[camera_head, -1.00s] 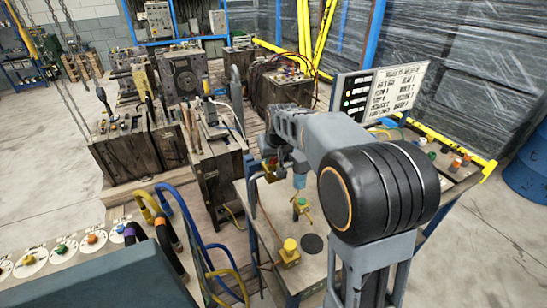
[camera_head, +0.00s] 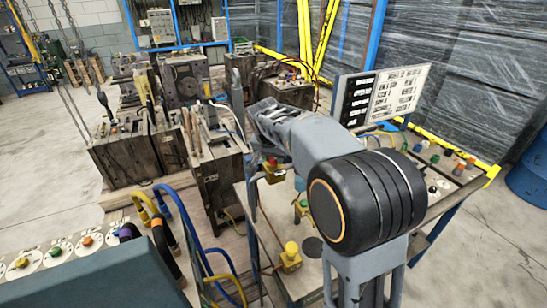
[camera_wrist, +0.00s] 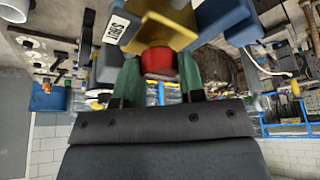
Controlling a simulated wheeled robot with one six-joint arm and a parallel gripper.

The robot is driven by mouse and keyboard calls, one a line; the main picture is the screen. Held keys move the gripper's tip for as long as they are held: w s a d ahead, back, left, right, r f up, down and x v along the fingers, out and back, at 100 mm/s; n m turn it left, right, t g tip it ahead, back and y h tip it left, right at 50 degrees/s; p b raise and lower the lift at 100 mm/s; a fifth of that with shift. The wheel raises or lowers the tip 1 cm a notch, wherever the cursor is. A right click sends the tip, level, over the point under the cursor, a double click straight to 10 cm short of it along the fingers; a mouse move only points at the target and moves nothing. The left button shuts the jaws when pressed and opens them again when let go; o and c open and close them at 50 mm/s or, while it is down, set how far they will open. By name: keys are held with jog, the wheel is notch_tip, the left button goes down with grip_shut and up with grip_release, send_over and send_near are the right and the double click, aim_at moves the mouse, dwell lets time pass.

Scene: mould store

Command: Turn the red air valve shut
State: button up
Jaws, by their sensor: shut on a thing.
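The red air valve (camera_wrist: 158,62) shows in the wrist view as a red knob below a yellow body (camera_wrist: 160,25). My gripper (camera_wrist: 159,75) has its two green fingers on either side of the knob and is shut on it. The fingers partly cover the knob's sides. In the head view a small red top with yellow under it, which looks like the same valve (camera_head: 272,161), shows at the bench's far left edge. My arm hides the gripper there.
A yellow knob on a yellow block (camera_head: 291,256) and a valve with a green top (camera_head: 301,201) stand on the bench. A label board (camera_head: 385,95) rises behind my arm. Wooden-sided mould blocks (camera_head: 215,165) stand left. Blue and yellow hoses (camera_head: 180,225) hang in front.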

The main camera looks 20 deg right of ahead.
dwell(0.5)
jog(key=o, duration=0.9)
jog(key=shift+r, duration=0.1)
jog(key=v, duration=1.3)
jog(key=shift+s+a+r+b, duration=0.15)
jog(key=shift+s+r+b, duration=0.1)
jog(key=shift+b, duration=0.15)
